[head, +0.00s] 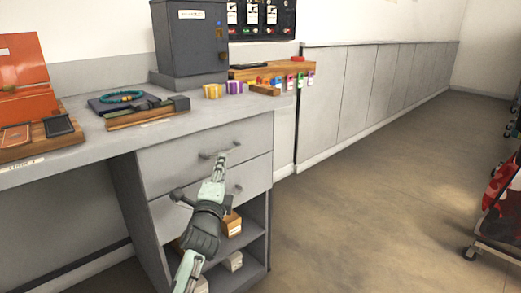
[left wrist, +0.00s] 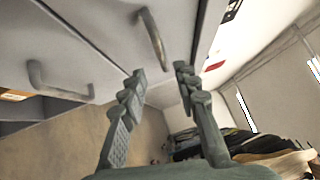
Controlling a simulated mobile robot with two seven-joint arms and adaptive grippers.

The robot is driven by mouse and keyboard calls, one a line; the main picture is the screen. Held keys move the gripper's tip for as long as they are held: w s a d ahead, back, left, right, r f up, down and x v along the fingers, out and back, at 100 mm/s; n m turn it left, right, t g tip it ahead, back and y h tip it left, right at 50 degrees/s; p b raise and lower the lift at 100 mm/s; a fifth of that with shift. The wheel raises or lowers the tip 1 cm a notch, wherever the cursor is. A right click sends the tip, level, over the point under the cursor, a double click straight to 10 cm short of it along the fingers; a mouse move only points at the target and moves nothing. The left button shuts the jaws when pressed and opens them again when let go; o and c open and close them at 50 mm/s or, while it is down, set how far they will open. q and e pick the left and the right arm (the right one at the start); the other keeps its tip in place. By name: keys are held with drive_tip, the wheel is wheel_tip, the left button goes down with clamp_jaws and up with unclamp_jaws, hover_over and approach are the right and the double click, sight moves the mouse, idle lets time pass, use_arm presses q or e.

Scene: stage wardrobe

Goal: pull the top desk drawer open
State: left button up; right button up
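The desk's top drawer (head: 175,158) is a grey front under the countertop and looks closed. Its bar handle (head: 207,155) is partly hidden by my left gripper (head: 223,158). In the left wrist view the top handle (left wrist: 152,38) lies ahead of my left gripper (left wrist: 160,78), roughly in line with the gap between the fingers. The fingers are spread apart with nothing between them, and the handle appears beyond the tips. I cannot tell the exact distance. My right gripper is in neither view.
A lower drawer with its own handle (left wrist: 60,88) sits below, above open shelves holding small boxes (head: 232,224). The countertop (head: 90,150) bears trays and a dark grey cabinet (head: 190,45). Floor (head: 350,200) to the right is clear; a rack (head: 495,225) stands at far right.

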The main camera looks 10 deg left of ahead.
sight(226, 152)
use_arm(q)
drive_tip(key=w, duration=0.2)
drive_tip(key=w+r, duration=0.1)
drive_tip(key=w, duration=0.2)
drive_tip(key=w+a, duration=0.1)
drive_tip(key=w, duration=0.1)
drive_tip(key=shift+w+r, duration=0.15)
drive_tip(key=shift+w, duration=0.15)
clamp_jaws()
